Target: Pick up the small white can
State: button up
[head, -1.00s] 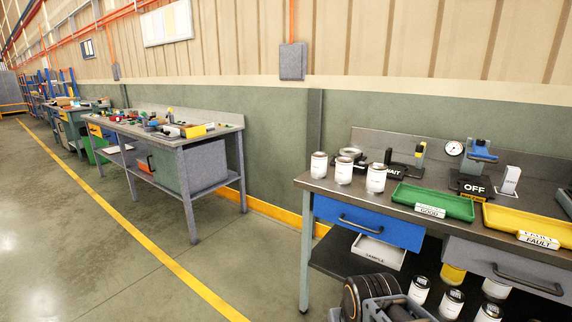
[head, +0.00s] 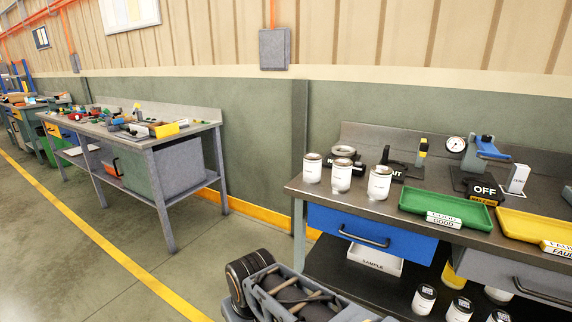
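Three small white cans with metal lids stand upright in a loose group on the left end of the near workbench (head: 417,207). They are a left can (head: 312,168), a middle can (head: 341,176) and a right can (head: 380,184). More white cans, such as this one (head: 424,299), stand on the shelf below, some cut off by the frame edge. I cannot tell which can is meant.
A green GOOD tray (head: 446,208), a yellow FAULT tray (head: 528,228) and a black OFF fixture (head: 485,187) stand right of the cans. Floor is clear at left.

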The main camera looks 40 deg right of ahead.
aim_at(312, 164)
jog(key=z, duration=0.5)
jog(key=i, duration=1)
jog(key=z, duration=0.7)
